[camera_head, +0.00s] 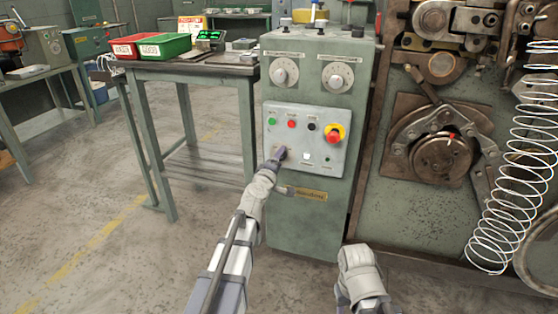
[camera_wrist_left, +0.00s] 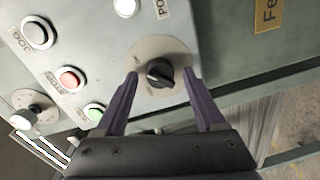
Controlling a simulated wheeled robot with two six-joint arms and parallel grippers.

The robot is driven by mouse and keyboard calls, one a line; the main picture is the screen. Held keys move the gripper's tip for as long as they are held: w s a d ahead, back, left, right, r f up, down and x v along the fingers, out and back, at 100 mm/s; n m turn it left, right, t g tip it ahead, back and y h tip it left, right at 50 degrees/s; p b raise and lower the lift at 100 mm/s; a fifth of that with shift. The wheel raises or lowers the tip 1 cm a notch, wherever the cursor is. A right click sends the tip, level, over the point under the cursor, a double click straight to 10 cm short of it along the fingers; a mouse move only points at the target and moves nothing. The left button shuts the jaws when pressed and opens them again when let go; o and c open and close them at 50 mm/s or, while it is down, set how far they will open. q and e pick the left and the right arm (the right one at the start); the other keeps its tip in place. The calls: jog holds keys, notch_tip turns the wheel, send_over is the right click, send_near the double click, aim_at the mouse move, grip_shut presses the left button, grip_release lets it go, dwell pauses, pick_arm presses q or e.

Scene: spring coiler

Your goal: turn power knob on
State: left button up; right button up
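The black power knob (camera_wrist_left: 160,72) sits on a round pale plate on the control panel in the left wrist view. In the head view it is mostly hidden by my left gripper (camera_head: 279,155). My left gripper (camera_wrist_left: 160,75) is open, with one purple finger on each side of the knob and a visible gap to it on both sides. My right gripper (camera_head: 345,299) is low in the head view, in front of the cabinet and away from the panel. Its fingers are too hidden to tell their state.
The light grey panel (camera_head: 271,108) has a red-and-yellow emergency stop (camera_head: 334,134), a green button (camera_head: 272,121) and a red button (camera_head: 291,124). Two dials stand above it. A bench with bins is left; a coiled spring (camera_head: 505,200) hangs right. Open floor lies left.

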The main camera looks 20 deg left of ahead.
pick_arm(q)
jog(key=shift+s, duration=0.15)
jog(key=s, duration=0.7)
jog(key=shift+s+a+r, duration=0.15)
jog(key=shift+s+r, duration=0.1)
